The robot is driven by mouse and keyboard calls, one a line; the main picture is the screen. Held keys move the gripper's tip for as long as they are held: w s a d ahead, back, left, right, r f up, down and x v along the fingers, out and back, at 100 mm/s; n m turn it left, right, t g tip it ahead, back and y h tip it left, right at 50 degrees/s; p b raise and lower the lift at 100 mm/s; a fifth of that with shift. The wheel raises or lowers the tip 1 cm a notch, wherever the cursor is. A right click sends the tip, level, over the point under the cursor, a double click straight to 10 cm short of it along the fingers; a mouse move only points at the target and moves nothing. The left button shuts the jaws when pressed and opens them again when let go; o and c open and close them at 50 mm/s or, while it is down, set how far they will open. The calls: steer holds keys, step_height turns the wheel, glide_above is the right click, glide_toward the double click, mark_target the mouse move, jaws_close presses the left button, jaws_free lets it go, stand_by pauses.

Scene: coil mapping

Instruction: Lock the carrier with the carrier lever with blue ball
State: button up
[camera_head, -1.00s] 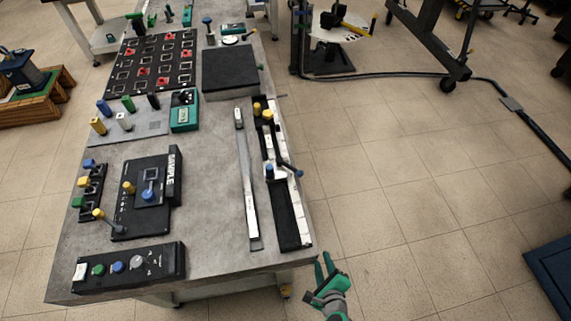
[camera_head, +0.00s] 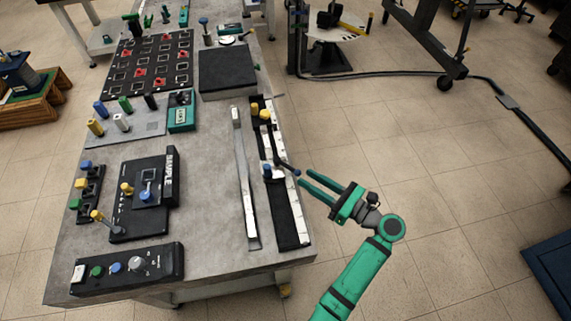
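The carrier (camera_head: 275,173) sits on the black and white rail at the right edge of the table. Its dark lever (camera_head: 286,165) points right and toward me, ending in a blue ball (camera_head: 297,172) out past the table edge. A second blue knob (camera_head: 267,170) stands on the carrier's left side. My green gripper (camera_head: 305,180) is to the right of the table, fingers pointing left toward the blue ball. Its two fingers are apart with nothing visible between them. The tips look very close to the ball; I cannot tell whether they touch it.
Two yellow knobs (camera_head: 260,110) stand at the rail's far end. A long metal bar (camera_head: 245,180) lies left of the rail. A black sample box (camera_head: 145,195) and a button panel (camera_head: 128,272) are further left. The floor right of the table is clear near my arm.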

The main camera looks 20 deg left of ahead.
mark_target(280, 161)
steer(key=x, duration=0.9)
steer(key=shift+a, duration=0.2)
steer(key=shift+w+a, duration=0.2)
steer(key=shift+a, duration=0.15)
steer(key=shift+f, duration=0.1)
